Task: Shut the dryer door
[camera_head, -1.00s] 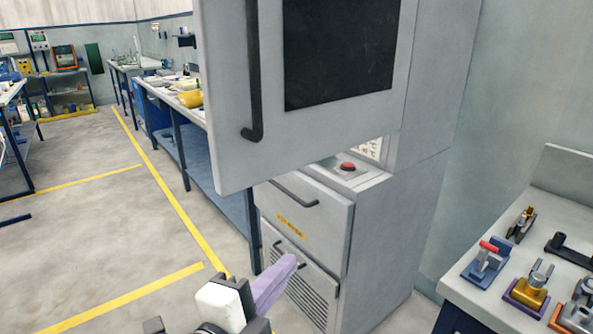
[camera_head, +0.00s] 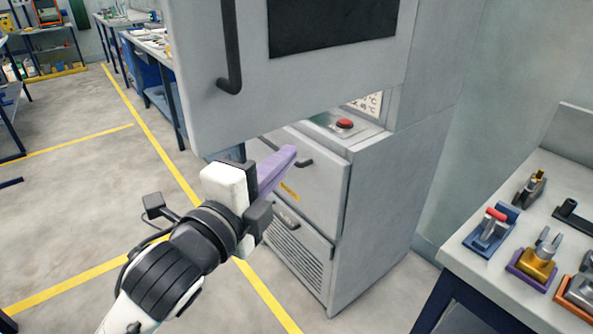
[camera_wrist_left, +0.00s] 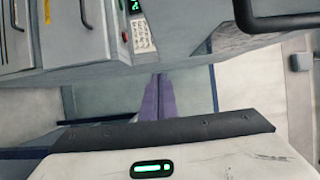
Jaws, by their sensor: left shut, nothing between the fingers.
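The dryer door (camera_head: 197,100) is a grey panel with a dark window and a black vertical handle (camera_head: 232,50). It stands ajar, swung out from the grey dryer cabinet (camera_head: 375,200). My left gripper (camera_head: 288,157) has purple fingers, shut and empty. In the head view its tips are just below the door's bottom edge, in front of the upper drawer; I see no clear contact. In the left wrist view the purple fingers (camera_wrist_left: 158,100) are together, and a black handle (camera_wrist_left: 275,22) shows at the upper right. My right gripper is not in view.
A red button (camera_head: 344,123) sits on the ledge under the door. Two drawer fronts with handles are below. A bench (camera_head: 460,245) with several clamps and fixtures stands at the right. Open floor with yellow lines lies at the left.

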